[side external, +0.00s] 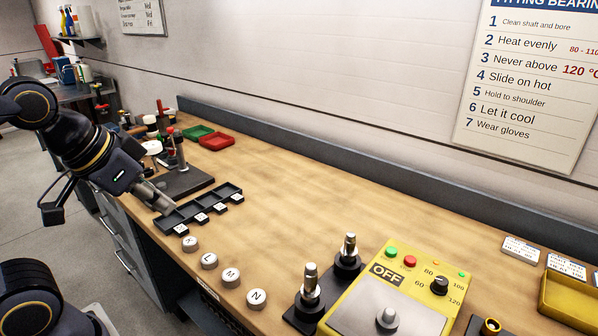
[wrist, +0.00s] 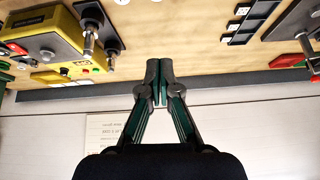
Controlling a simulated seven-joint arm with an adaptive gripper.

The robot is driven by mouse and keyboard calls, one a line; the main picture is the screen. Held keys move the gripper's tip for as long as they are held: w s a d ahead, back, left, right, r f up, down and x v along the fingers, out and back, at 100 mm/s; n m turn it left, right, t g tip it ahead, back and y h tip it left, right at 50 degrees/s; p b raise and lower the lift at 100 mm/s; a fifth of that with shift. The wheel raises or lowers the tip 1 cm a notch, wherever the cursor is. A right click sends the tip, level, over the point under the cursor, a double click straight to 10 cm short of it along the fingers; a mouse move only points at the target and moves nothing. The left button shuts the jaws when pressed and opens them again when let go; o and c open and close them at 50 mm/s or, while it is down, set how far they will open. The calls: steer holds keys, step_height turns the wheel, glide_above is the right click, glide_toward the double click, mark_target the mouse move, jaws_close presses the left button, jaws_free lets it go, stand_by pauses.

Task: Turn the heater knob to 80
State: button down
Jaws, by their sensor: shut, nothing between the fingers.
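The heater (side external: 350,306) is a yellow box with a grey plate at the front right of the bench. Its black knob (side external: 439,286) sits among the printed marks 60, 80, 100 and 120; where it points is too small to tell. A sign reading OFF (side external: 386,273) is on the box. My gripper (side external: 166,209) is shut and empty, by the black compartment tray at the left, well away from the knob. In the wrist view my shut fingers (wrist: 160,68) are in the middle, and the yellow heater (wrist: 48,32) is at the upper left.
A black tray (side external: 200,212) and round lettered pieces (side external: 209,261) lie along the front edge. Two upright metal posts on black bases (side external: 310,284) stand left of the heater. A yellow bin (side external: 570,300) is to its right. The bench middle is clear.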

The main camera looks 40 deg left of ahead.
steer(key=shift+s+f+n+g, duration=0.25)
steer(key=shift+s+n+g, duration=0.05)
steer(key=shift+s+n, duration=0.15)
steer(key=c, duration=1.9)
jaws_free()
